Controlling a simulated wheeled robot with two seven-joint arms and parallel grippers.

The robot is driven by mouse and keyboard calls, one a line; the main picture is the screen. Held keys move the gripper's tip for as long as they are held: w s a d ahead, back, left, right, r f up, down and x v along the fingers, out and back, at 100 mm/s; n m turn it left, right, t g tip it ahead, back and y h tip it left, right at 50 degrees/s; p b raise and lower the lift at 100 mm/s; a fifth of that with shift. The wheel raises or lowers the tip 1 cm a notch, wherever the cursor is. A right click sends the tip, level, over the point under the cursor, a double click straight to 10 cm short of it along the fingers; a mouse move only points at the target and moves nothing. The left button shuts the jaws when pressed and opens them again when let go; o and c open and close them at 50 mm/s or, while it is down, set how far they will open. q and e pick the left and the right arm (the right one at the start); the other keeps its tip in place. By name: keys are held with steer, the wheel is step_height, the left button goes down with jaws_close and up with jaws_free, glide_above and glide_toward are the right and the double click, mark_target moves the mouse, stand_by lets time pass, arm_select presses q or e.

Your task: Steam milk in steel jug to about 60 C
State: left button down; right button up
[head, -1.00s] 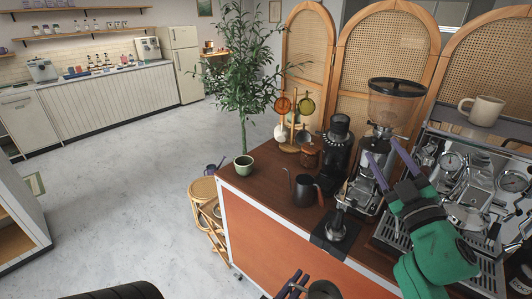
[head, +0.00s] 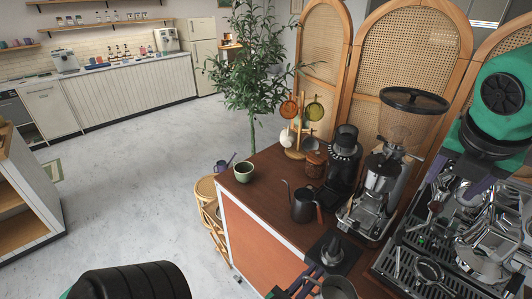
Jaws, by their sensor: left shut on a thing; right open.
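The steel jug (head: 338,288) is at the bottom edge in the head view, partly cut off, in front of the cart's front edge. My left gripper (head: 304,284) is shut on it from the left; the contact itself is small and partly out of frame. The espresso machine (head: 490,236) fills the lower right, with its drip tray grate in front. My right gripper (head: 456,182) hangs over the machine's front, purple fingers apart and empty. My green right arm covers the machine's upper part. I cannot clearly pick out the steam wand or see milk in the jug.
A tamper (head: 333,252) stands on a black mat. The wood between cup and kettle is clear.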

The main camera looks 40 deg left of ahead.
steer(key=x, duration=0.2)
steer(key=b+x, duration=0.1)
steer(key=x, duration=0.2)
steer(key=shift+w+d+f+b, duration=0.2)
steer(key=shift+d+f+b, duration=0.1)
steer(key=shift+f+b, duration=0.1)
steer(key=shift+w+f, duration=0.35)
steer(key=shift+w, duration=0.05)
steer(key=shift+r, duration=0.1)
steer(key=shift+s, duration=0.1)
